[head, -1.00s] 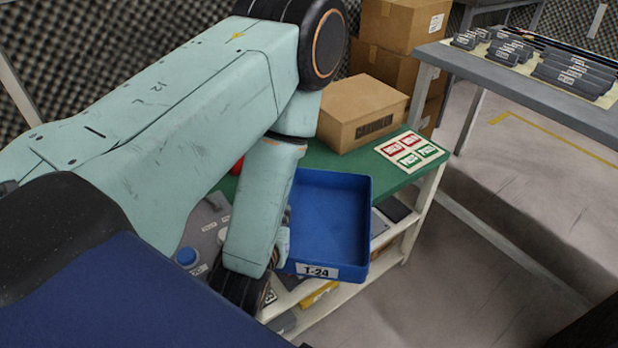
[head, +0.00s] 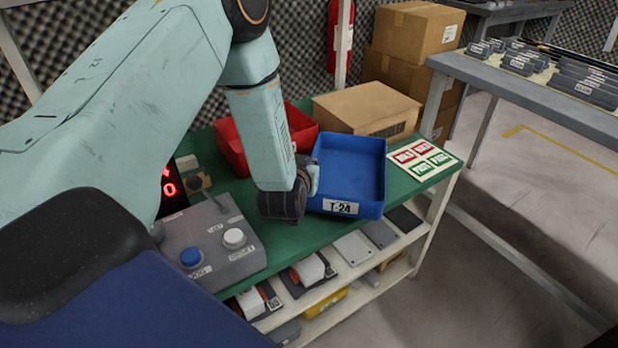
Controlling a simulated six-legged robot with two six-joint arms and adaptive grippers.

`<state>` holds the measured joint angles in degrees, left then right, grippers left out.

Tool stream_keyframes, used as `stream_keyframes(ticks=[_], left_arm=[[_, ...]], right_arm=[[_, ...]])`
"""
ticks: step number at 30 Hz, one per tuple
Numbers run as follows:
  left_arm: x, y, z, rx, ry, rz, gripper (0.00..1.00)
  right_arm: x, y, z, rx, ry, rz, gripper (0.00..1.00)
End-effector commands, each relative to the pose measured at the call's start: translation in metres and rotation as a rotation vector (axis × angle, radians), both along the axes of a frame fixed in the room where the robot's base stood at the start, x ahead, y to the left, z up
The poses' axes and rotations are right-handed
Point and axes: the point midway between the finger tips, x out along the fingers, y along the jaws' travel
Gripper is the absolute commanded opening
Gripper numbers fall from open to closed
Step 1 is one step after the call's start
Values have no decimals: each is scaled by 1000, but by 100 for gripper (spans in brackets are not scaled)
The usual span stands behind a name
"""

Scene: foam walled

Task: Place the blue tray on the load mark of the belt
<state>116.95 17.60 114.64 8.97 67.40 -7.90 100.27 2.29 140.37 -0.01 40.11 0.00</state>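The blue tray (head: 352,172), labelled T-24, is upright over the right part of the green-topped bench (head: 290,233). I cannot tell whether its base touches the bench top. My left gripper (head: 312,180) is at the tray's left wall and appears shut on it, though the fingertips are partly hidden by the wrist. The tray is empty. No belt or load mark can be made out in this view. My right gripper is not in view.
A red tray (head: 232,147) and a cardboard box (head: 366,106) stand behind. A card with red and green labels (head: 425,160) lies to the right. A grey button box (head: 212,246) sits front left. A grey table (head: 510,88) stands at the right.

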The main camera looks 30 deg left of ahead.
Motion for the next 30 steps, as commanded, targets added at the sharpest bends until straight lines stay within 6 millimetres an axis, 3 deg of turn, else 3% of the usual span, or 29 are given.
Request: stream_keyframes(ticks=[7,20,30], left_arm=[[0,0,-32,0,-1,0,0],[0,-1,-36,0,-2,-1,0],[-1,-1,-36,0,1,0,28]], right_arm=[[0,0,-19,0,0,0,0],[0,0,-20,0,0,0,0],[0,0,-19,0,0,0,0]])
